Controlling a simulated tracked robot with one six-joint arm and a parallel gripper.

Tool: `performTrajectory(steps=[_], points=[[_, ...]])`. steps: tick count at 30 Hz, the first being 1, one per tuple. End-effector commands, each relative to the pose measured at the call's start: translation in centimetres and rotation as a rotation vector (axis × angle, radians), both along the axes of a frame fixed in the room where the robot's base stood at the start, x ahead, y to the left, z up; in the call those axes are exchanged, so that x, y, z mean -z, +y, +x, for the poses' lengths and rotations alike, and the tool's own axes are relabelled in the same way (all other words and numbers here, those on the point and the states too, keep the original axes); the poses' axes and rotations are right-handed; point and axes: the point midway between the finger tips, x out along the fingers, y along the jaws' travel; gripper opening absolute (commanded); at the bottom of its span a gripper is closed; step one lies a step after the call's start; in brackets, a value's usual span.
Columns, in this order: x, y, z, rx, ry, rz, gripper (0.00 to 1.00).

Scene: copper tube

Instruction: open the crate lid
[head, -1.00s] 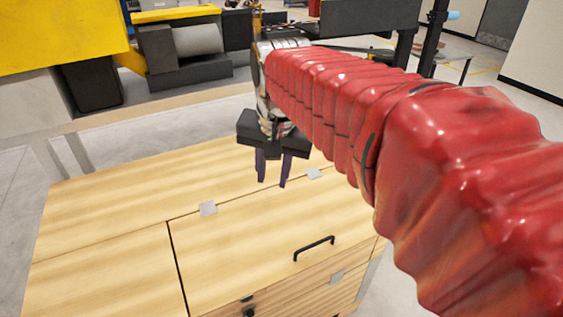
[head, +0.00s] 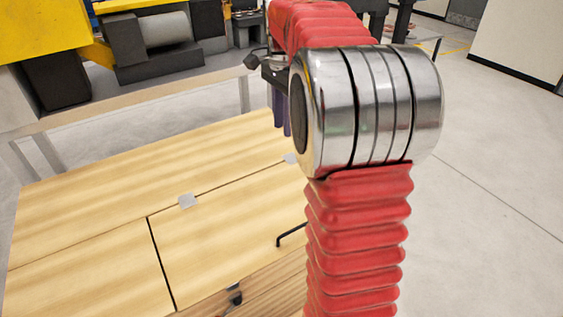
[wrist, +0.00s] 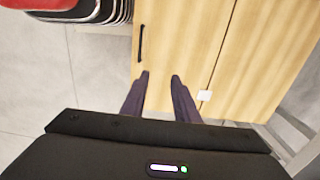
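The wooden crate lid (head: 215,230) lies shut, flush with the wooden top around it. Its black handle (head: 290,234) is partly hidden behind my arm in the head view. In the wrist view the handle (wrist: 140,43) shows whole near the lid's left edge, beyond my left fingertip. My gripper (wrist: 160,76) is open, with its two dark purple fingers apart and nothing between them. It hangs above the crate, apart from the handle. In the head view my gripper (head: 282,128) is partly covered by my arm near the far hinge.
Two pale hinges (head: 187,201) sit along the lid's back seam. A black latch (head: 235,296) is on the front. A pale frame (head: 150,107) and yellow machinery (head: 45,35) stand behind the crate. The grey floor (head: 490,190) at right is clear.

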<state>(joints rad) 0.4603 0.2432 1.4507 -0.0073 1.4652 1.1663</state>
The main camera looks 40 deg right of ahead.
Motion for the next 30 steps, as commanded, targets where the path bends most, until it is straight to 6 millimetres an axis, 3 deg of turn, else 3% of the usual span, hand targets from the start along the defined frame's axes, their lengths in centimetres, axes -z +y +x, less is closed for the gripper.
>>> performTrajectory(steps=[8, 14, 30], points=[[0.1, 0.1, 0.0, -0.003, 0.000, 0.000, 0.28], [1.3, 0.1, -0.1, -0.004, 0.001, 0.000, 0.28], [9.2, 0.1, -0.2, -0.004, 0.001, 0.001, 0.28]])
